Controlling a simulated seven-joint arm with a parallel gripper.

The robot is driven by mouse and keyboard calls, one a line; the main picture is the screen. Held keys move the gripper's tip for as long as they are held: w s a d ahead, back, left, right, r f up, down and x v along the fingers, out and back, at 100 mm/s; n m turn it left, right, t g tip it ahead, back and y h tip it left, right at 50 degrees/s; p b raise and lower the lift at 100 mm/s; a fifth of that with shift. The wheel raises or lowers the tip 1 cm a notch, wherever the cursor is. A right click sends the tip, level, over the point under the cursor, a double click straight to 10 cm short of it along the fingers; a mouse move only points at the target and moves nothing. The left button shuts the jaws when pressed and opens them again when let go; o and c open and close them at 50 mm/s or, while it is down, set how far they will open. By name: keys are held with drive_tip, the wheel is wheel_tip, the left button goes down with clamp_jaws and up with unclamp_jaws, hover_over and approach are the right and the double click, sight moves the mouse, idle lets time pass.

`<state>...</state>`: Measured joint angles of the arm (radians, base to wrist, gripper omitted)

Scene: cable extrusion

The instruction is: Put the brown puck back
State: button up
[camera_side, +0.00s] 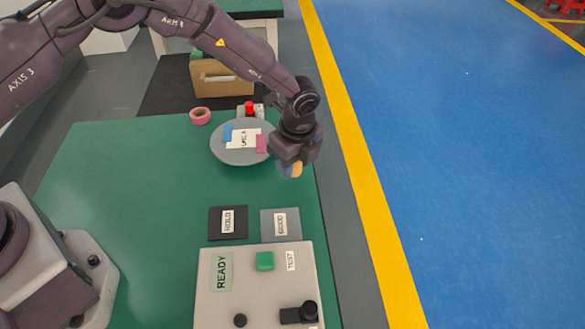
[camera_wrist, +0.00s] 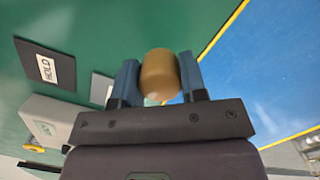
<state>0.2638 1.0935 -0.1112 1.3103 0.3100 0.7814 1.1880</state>
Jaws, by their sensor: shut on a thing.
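The brown puck (camera_wrist: 160,75) is a tan-brown rounded piece held between the two blue fingers of my gripper (camera_wrist: 158,72) in the wrist view. In the side view my gripper (camera_side: 291,166) hangs over the right edge area of the green table, and a small part of the puck (camera_side: 297,169) shows below it. The gripper is shut on the puck, which appears clear of the table. A grey round plate (camera_side: 228,154) lies to the left of and behind the gripper. It bears a blue piece (camera_side: 227,133), a pink piece (camera_side: 261,144) and a white label.
A black HOLD pad (camera_side: 228,234) and a grey pad (camera_side: 267,223) with a label lie in front. Nearer stands a pale box (camera_side: 250,290) with a green button and black knobs. A pink ring (camera_side: 200,116) and red button (camera_side: 249,108) are at the back. The table's left middle is clear.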

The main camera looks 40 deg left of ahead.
drive_tip(key=shift+s+f, duration=0.1)
drive_tip(key=shift+f, duration=1.1)
drive_tip(key=shift+f, duration=0.1)
drive_tip(key=o, duration=0.8)
drive_tip(key=shift+f, duration=0.1)
drive_tip(key=shift+o, duration=0.2)
drive_tip(key=r, duration=0.4)
drive_tip(key=d+r, duration=0.1)
drive_tip(key=r, duration=0.7)
drive_tip(key=shift+s+d+r, duration=0.1)
drive_tip(key=shift+d+r, duration=0.05)
drive_tip(key=shift+r, duration=0.05)
